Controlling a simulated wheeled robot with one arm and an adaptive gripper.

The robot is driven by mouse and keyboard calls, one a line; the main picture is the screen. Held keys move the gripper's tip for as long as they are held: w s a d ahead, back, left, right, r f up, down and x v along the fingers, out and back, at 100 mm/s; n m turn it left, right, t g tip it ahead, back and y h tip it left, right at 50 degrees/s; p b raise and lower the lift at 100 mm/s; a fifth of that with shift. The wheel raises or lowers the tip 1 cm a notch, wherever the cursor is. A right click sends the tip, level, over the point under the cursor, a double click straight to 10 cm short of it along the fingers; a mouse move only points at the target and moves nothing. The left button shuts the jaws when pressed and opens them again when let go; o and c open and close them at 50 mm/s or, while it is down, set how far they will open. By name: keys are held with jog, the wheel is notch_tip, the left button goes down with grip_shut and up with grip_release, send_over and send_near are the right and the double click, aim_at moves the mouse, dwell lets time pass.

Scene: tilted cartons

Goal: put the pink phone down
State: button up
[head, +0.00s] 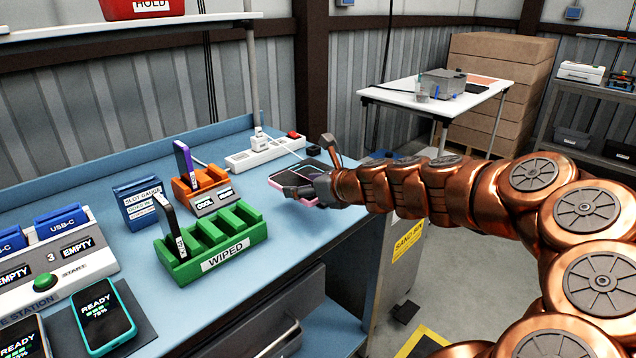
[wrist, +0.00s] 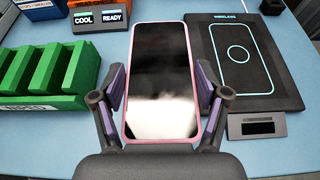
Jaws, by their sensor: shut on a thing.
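The pink phone (wrist: 161,80) lies between my fingers with its dark screen up and its long side pointing away from the wrist. My gripper (wrist: 161,92) is shut on its two long sides with purple pads. In the head view the phone (head: 303,174) is level with my gripper (head: 318,182) over the right part of the blue bench (head: 290,235). I cannot tell whether its underside touches the bench. Bare blue bench shows on both sides of it in the wrist view.
A black wireless pad (wrist: 256,85) lies right of the phone, with a small display below it. The green WIPED rack (head: 207,262), holding one phone at its left end, stands left. Behind it is an orange dock (head: 205,183) with a purple phone. A white power strip (head: 262,153) lies at the back.

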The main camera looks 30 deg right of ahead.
jog(key=w+d, duration=0.3)
jog(key=w+d+f, duration=0.1)
jog(key=w+d, duration=0.2)
jog(key=d, duration=0.1)
jog(key=w+d, duration=0.3)
jog(key=d, duration=0.1)
jog(key=shift+w+f, duration=0.15)
jog(key=shift+w, duration=0.15)
jog(key=shift+w+d+f, duration=0.1)
jog(key=shift+w+d, duration=0.1)
jog(key=shift+w, duration=0.05)
jog(key=shift+d+f, duration=0.1)
jog(key=shift+f, duration=1.65)
jog(key=o, duration=1.3)
jog(key=shift+f, duration=0.15)
jog(key=shift+s+d+r, duration=0.15)
jog(key=shift+s+r, duration=0.2)
jog(key=shift+s, duration=0.05)
jog(key=shift+v, duration=5.6)
